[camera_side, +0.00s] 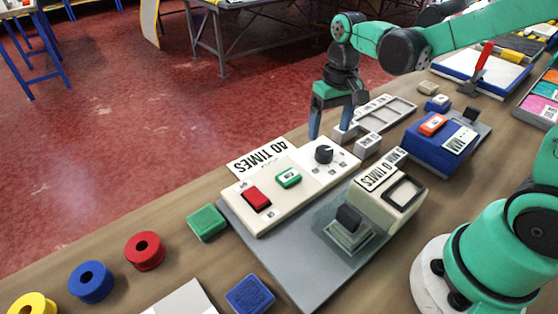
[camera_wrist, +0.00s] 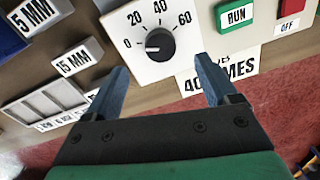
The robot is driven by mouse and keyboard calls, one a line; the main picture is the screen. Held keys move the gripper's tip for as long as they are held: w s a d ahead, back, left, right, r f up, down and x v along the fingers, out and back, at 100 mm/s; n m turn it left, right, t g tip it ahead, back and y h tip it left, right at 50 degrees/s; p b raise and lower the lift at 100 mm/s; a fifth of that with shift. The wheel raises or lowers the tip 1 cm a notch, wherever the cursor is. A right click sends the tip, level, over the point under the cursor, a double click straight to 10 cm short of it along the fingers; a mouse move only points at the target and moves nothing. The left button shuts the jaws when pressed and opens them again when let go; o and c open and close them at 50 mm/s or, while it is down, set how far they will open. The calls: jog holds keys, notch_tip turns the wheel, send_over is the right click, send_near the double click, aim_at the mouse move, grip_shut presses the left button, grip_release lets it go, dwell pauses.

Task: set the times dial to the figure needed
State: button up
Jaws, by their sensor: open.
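The times dial (camera_side: 324,154) is a black knob on a cream control panel (camera_side: 312,182). In the wrist view the dial (camera_wrist: 160,43) has a scale marked 0, 20, 40, 60, and its white pointer mark is on the left, by the 0. A white card (camera_side: 262,157) reads "40 TIMES" beside the panel; in the wrist view the card (camera_wrist: 243,68) is partly hidden by a finger. My gripper (camera_side: 333,120) is open and empty, behind and above the dial. In the wrist view its blue fingers (camera_wrist: 162,80) are apart, short of the dial and not touching it.
The panel also carries a green RUN button (camera_side: 288,177) and a red OFF switch (camera_side: 256,199). Blocks marked 5 MM (camera_wrist: 38,14) and 15 MM (camera_wrist: 77,58) and a compartment tray (camera_side: 388,112) lie near my gripper.

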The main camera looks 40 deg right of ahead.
aim_at(325, 150)
jog(key=shift+a+f, duration=0.15)
jog(key=shift+f, duration=2.45)
grip_shut()
